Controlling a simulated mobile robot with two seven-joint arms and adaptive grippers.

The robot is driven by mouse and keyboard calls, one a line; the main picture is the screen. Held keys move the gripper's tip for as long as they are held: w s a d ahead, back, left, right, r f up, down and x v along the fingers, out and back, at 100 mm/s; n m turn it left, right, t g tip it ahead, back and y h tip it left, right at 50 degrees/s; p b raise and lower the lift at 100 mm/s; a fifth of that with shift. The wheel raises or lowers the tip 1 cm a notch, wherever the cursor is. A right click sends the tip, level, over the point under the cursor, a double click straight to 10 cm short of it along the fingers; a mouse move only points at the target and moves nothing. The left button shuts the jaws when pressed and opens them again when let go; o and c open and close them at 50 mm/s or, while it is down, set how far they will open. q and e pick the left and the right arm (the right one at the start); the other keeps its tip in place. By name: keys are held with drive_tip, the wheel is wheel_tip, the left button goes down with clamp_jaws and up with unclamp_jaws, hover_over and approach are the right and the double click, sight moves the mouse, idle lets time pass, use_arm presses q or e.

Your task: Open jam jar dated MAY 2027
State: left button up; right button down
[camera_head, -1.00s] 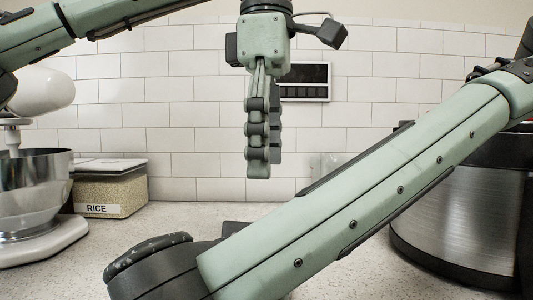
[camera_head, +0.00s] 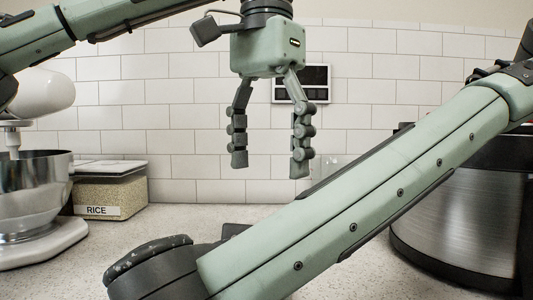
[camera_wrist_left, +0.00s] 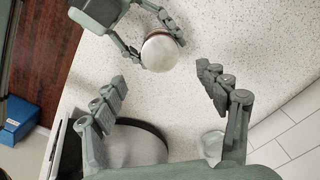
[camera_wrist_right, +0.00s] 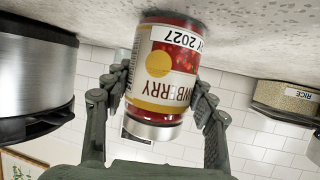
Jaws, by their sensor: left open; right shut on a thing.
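The jam jar (camera_wrist_right: 163,75) shows in the right wrist view, which is upside down. It has a strawberry label, red contents and a silver lid; the date reads "Y 2027", the rest cut off by the curve. My right gripper (camera_wrist_right: 160,88) is shut around its sides. Its base is at or near the counter; I cannot tell whether it touches. The left wrist view shows the lid (camera_wrist_left: 160,52) from above. My left gripper (camera_head: 270,166) is open and empty, pointing down above the counter, with the lid beyond its fingertips. My right forearm hides the jar in the head view.
A mixer with a steel bowl (camera_head: 32,190) and a RICE container (camera_head: 110,192) stand at the left. A large steel pot (camera_head: 455,215) stands at the right. A small clear object (camera_wrist_left: 212,143) lies near the wall. The speckled counter (camera_head: 225,215) is free between.

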use_arm(q)
drive_tip(key=shift+f, duration=0.2)
wheel_tip(320, 180, down, 8)
drive_tip(key=shift+r, duration=0.2)
